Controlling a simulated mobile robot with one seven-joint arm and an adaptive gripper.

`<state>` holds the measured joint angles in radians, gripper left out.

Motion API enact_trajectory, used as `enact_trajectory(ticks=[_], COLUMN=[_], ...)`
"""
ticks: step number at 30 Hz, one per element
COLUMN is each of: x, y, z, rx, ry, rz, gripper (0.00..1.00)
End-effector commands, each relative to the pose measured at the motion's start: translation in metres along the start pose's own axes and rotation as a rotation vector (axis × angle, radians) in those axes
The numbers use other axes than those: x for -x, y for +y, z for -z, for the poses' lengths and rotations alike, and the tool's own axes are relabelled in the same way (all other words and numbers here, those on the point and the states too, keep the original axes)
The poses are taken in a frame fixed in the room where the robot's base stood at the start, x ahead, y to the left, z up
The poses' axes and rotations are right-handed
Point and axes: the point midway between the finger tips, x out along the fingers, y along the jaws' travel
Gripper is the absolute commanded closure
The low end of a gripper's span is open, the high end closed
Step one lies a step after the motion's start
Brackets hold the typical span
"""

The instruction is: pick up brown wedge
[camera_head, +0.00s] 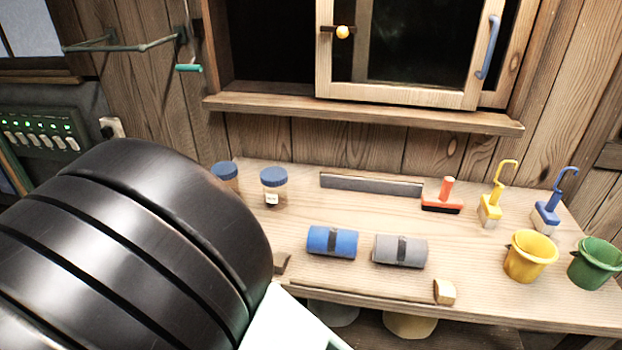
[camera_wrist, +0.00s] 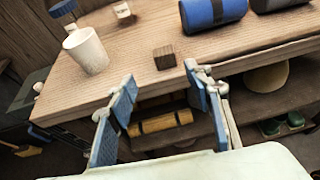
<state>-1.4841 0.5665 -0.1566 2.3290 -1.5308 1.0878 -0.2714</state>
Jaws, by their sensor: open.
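The brown wedge (camera_wrist: 165,57) is a small dark brown block near the front edge of the table, beyond my fingertips in the wrist view. In the head view the brown wedge (camera_head: 282,262) shows just right of my dark arm, which hides part of it. My gripper (camera_wrist: 160,80) is open, with its two blue-padded fingers spread and nothing between them. The fingertips point towards the wedge and appear apart from it. In the head view the fingertips are out of sight.
The wooden table (camera_head: 340,283) holds a blue roll (camera_head: 332,242), a grey roll (camera_head: 400,251) and a tan wedge (camera_head: 444,291). A white cup (camera_wrist: 86,50) stands left of the brown wedge. A yellow bucket (camera_head: 530,256) and green bucket (camera_head: 595,263) stand right. A shelf (camera_wrist: 250,125) lies below.

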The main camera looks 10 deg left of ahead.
Motion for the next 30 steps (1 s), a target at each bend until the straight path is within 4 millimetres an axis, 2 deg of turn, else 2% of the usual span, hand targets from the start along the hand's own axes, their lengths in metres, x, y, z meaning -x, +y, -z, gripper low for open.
enact_trajectory(ticks=[7, 14, 22, 25, 30], x=[-0.038, -0.057, -0.095, -0.103, -0.106], y=[-0.002, -0.002, -0.010, -0.009, -0.009], z=[0.000, -0.001, -0.005, -0.005, -0.005], rx=[0.007, 0.005, 0.005, 0.005, 0.003], ry=[-0.001, -0.001, -0.002, 0.000, 0.000], rz=[0.004, 0.001, 0.004, 0.002, 0.001], gripper=[0.54, 0.54, 0.54, 0.54, 0.54])
